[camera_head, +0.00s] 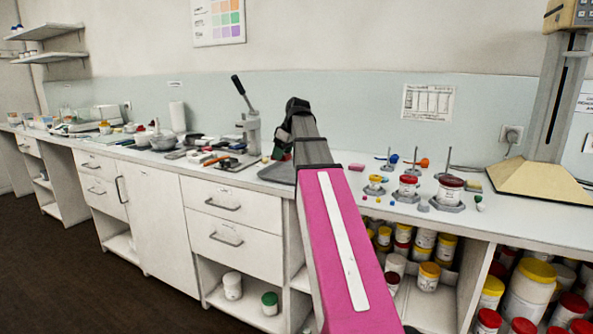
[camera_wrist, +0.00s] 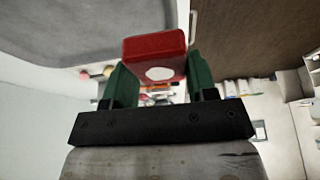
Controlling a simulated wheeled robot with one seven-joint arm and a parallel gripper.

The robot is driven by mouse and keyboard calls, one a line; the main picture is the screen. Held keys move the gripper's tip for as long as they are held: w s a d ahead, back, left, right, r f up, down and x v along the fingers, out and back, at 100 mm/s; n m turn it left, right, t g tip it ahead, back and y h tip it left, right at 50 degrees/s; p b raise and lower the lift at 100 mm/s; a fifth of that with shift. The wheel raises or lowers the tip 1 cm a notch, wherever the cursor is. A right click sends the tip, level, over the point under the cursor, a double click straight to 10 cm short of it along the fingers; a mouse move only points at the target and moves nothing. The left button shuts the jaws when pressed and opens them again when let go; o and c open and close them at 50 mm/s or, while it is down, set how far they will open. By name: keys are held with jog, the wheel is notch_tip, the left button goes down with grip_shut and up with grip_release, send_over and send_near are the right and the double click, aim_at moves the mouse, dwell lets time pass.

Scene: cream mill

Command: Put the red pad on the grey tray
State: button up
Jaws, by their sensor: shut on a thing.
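My gripper (camera_wrist: 159,72) has green fingers, shut on the red pad (camera_wrist: 153,45), a rounded red block with a white oval on its face. The grey tray (camera_wrist: 75,25) fills the upper left of the wrist view, its edge close beside the pad; I cannot tell the height between them. In the head view the tray (camera_head: 278,174) lies on the counter, partly hidden behind my arm. My gripper (camera_head: 281,154) is a small dark shape above it there, and the pad cannot be made out.
A lever press (camera_head: 251,130) stands left of the tray on the white counter (camera_head: 240,181). Several weighted stands and jars (camera_head: 449,192) are to the right. A tall column on a tan base (camera_head: 541,182) is farther right. Paint tubs fill the shelves below.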

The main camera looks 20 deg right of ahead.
send_over(294, 176)
jog(key=s, duration=0.2)
jog(key=f, duration=0.3)
jog(key=d+f, duration=0.1)
jog(key=shift+w+f, duration=0.25)
jog(key=shift+f, duration=2.1)
jog(key=shift+f, duration=0.1)
jog(key=o, duration=0.9)
jog(key=v, duration=1.2)
